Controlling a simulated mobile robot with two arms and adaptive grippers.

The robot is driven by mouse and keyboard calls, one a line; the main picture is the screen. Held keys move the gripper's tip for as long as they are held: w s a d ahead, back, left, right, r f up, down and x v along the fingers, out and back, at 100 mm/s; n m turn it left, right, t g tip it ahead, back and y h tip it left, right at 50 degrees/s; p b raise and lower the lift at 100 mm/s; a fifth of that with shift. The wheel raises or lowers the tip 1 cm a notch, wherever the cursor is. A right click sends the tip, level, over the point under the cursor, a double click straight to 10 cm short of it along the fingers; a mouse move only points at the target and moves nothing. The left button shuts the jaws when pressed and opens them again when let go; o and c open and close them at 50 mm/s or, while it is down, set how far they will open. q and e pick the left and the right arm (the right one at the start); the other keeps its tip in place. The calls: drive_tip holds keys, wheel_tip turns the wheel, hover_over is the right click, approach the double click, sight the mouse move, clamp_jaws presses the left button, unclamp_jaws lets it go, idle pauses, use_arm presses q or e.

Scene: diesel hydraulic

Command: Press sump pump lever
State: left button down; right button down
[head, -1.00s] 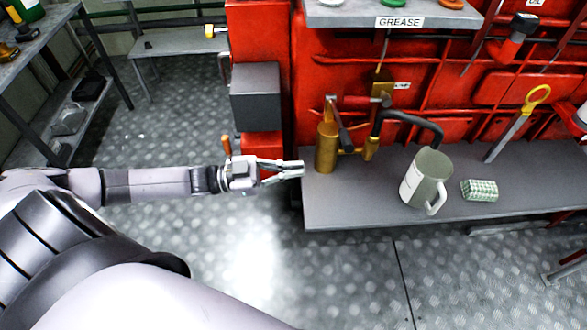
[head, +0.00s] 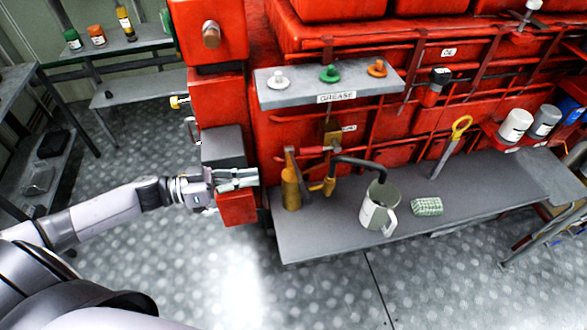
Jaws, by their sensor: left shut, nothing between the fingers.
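The brass sump pump (head: 290,188) stands at the left end of the grey shelf, against the red engine. My left gripper (head: 256,177) is shut and empty. It points right, just left of the pump, with a visible gap between its tips and the brass body. My right gripper is out of view.
The grey shelf (head: 310,240) also carries a green checked cloth (head: 427,206) and a yellow-handled dipstick (head: 451,147). A grease shelf (head: 290,96) with coloured caps overhangs behind the pump. A dark grey box (head: 222,146) and red block (head: 237,208) are close to my gripper.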

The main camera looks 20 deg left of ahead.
use_arm(q)
drive_tip(key=shift+a+r, duration=0.1)
drive_tip(key=shift+r, duration=0.15)
drive_tip(key=shift+w, duration=0.1)
drive_tip(key=p+x, duration=0.3)
drive_tip(key=x, duration=0.8)
drive_tip(key=f, duration=0.2)
drive_tip(key=s+f, duration=0.1)
drive_tip(key=f, duration=0.1)
drive_tip(key=shift+p, duration=0.3)
